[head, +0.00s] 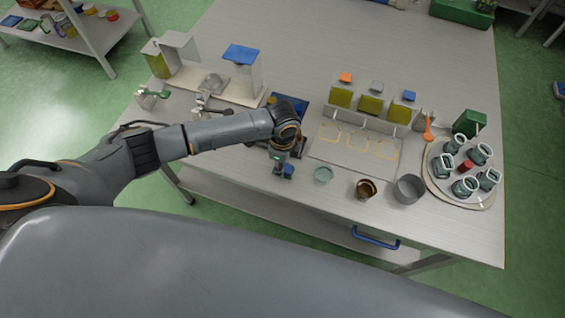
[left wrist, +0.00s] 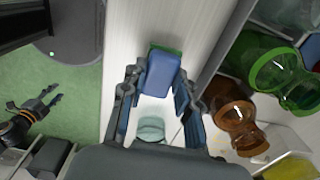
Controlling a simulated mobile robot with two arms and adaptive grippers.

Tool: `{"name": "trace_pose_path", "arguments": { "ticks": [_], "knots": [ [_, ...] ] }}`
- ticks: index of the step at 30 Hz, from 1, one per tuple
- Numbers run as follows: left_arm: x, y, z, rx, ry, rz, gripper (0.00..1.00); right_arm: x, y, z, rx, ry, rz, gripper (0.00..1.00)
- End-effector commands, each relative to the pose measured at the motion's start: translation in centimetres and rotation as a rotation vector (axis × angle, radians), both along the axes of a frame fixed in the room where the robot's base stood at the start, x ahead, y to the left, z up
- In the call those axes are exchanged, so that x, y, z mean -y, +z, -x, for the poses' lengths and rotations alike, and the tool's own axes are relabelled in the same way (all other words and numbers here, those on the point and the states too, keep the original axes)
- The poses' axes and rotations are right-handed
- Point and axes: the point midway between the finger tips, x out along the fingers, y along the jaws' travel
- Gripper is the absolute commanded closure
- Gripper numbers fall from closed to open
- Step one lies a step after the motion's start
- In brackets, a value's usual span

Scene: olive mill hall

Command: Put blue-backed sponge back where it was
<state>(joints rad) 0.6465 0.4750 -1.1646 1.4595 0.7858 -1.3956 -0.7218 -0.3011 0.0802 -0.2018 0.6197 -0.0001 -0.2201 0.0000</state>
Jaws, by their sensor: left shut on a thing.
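The blue-backed sponge (head: 288,171) is a small block with a blue face, held low over the front of the table. In the left wrist view the sponge (left wrist: 160,76) shows its blue side and a green edge. My left gripper (head: 282,168) is shut on it; in the left wrist view its fingers (left wrist: 157,88) stand on either side of the sponge. The sponge's underside is hidden. My right gripper (left wrist: 50,97) shows small in the left wrist view, over the green floor, with its fingers apart and empty.
A pale panel with yellow outlines (head: 360,146) lies right of my gripper. A round tray (head: 437,190) carries several jars. A blue tray (head: 300,101) lies behind my wrist.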

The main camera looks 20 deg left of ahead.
Motion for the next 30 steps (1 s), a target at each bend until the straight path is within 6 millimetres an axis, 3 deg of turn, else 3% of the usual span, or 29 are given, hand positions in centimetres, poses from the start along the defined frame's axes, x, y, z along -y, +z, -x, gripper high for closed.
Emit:
{"name": "trace_pose_path", "arguments": {
  "ticks": [2,3,6,18,30],
  "knots": [
    [0.0,-0.3,0.0,-0.001,0.0,0.0,0.94,0.2,-0.2,0.0,0.0,0.0,0.002,0.6],
    [0.0,-0.2,0.0,0.0,0.0,0.0,0.61,0.2,-0.1,0.0,0.0,0.0,0.002,0.6],
    [0.0,-0.2,0.0,0.0,0.0,0.0,0.46,0.2,-0.1,-0.1,0.001,0.0,0.003,0.6],
    [0.0,0.7,0.0,0.002,0.0,0.001,0.46,0.2,-0.1,-0.1,0.002,-0.002,0.003,0.6],
    [0.1,8.6,-0.1,0.004,0.0,0.002,0.46,0.1,-1.6,-0.2,0.002,-0.003,0.001,0.6]
  ]
}}
